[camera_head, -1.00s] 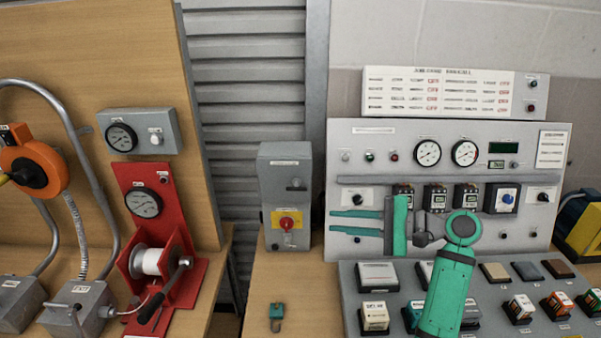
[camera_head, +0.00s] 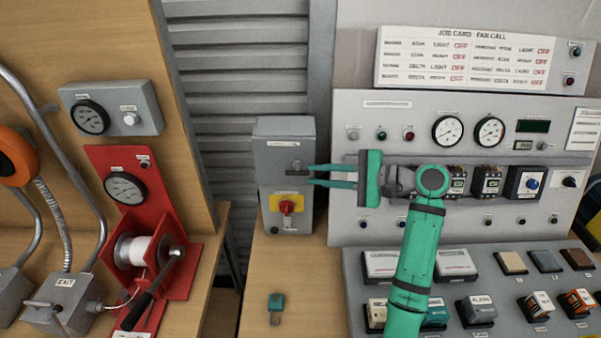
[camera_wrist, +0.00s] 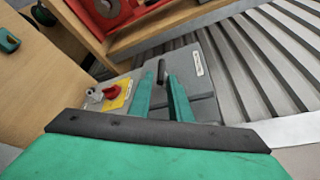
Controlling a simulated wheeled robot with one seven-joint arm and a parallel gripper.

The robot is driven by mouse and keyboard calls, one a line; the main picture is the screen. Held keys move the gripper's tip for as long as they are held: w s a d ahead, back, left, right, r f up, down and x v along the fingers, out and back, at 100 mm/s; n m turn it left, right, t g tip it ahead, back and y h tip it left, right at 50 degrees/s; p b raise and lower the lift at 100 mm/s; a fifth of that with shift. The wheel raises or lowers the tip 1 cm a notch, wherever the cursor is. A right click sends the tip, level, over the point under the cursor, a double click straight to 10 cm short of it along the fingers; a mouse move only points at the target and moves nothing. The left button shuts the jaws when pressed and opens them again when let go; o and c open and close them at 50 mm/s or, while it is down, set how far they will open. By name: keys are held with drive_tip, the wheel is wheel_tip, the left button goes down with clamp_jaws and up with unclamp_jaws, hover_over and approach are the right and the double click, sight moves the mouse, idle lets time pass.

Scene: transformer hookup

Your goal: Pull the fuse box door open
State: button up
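The fuse box (camera_head: 272,150) is a grey upright box on the wooden bench. Its door appears shut, with a small dark handle (camera_head: 297,166) on the upper front; the handle (camera_wrist: 161,70) also shows in the wrist view. Below it is a red rotary switch (camera_head: 288,207) on a yellow plate. My gripper (camera_head: 311,175) comes from the right with two parted green fingers, their tips close to the handle. In the wrist view my gripper (camera_wrist: 160,84) is open, the handle lying near the gap between the fingertips. I cannot tell whether they touch it.
A control panel (camera_head: 395,119) with gauges stands right of the box, behind my arm. A red winch stand (camera_head: 110,165) is at the left. A small green padlock-like item (camera_head: 276,302) lies on the bench in front of the box, with bare wood around it.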

sight(309, 174)
drive_tip(key=x, duration=0.5)
drive_tip(key=shift+w, duration=0.1)
drive_tip(key=shift+d, duration=0.1)
clamp_jaws()
